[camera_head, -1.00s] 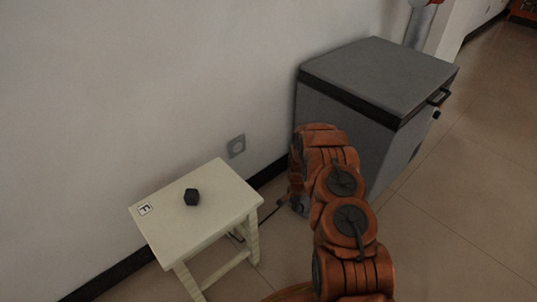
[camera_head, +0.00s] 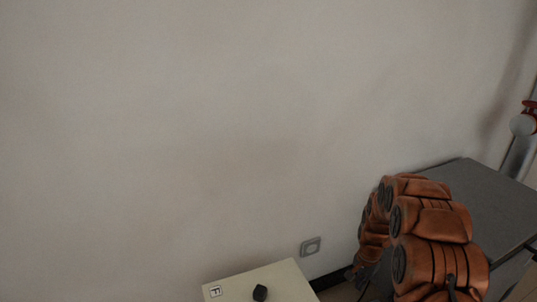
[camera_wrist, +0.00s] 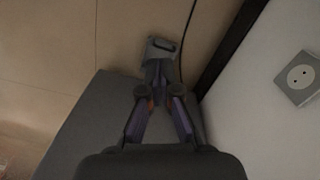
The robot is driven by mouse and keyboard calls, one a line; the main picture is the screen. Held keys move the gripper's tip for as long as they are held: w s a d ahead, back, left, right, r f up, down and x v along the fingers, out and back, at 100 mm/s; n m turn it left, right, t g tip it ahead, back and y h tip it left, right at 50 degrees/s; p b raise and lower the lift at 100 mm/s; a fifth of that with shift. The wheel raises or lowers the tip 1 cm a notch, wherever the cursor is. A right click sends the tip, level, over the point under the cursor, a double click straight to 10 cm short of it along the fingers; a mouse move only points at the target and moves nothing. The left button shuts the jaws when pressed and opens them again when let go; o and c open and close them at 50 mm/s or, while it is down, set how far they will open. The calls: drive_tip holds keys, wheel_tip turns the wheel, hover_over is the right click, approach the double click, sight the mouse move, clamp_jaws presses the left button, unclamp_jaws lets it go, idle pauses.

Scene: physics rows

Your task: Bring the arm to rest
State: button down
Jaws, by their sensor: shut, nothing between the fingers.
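My orange arm (camera_head: 432,235) is bent at the lower right of the head view, in front of the grey cabinet. My gripper (camera_head: 354,276) hangs low beside the cabinet, small and dark in that view. In the wrist view my gripper (camera_wrist: 160,50) points away from the camera, its fingertips together with nothing between them. The head view hides part of the gripper and the lower arm.
A grey cabinet (camera_head: 468,190) stands close to my arm. A pale stool (camera_head: 288,277) bears a small black block (camera_head: 260,292) and a marked label (camera_head: 215,292). A wall socket (camera_head: 310,246) is between them. In the wrist view a cable (camera_wrist: 188,28) lies on the floor.

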drive_tip(key=s+a+r+n+p, duration=0.25)
drive_tip(key=s+r+p, duration=0.3)
drive_tip(key=r, duration=0.65)
drive_tip(key=s+a+r+n+p, duration=0.1)
drive_tip(key=s+a+r+p, duration=0.4)
drive_tip(key=r, duration=0.7)
drive_tip(key=s+a+r+n+p, duration=0.1)
drive_tip(key=s+r+n+p, duration=0.15)
drive_tip(key=s+r, duration=0.65)
drive_tip(key=s+a+r+n+p, duration=0.1)
drive_tip(key=s+r+n+p, duration=0.1)
drive_tip(key=s+r+p, duration=0.4)
drive_tip(key=s+a+r+n+g+p, duration=0.1)
drive_tip(key=s+r+p, duration=0.5)
drive_tip(key=s+r, duration=0.7)
wheel_tip(320, 180, up, 2)
drive_tip(key=shift+s+a+r+n, duration=0.15)
drive_tip(key=shift+a+n, duration=0.25)
drive_tip(key=shift+a, duration=0.4)
drive_tip(key=shift+a, duration=0.1)
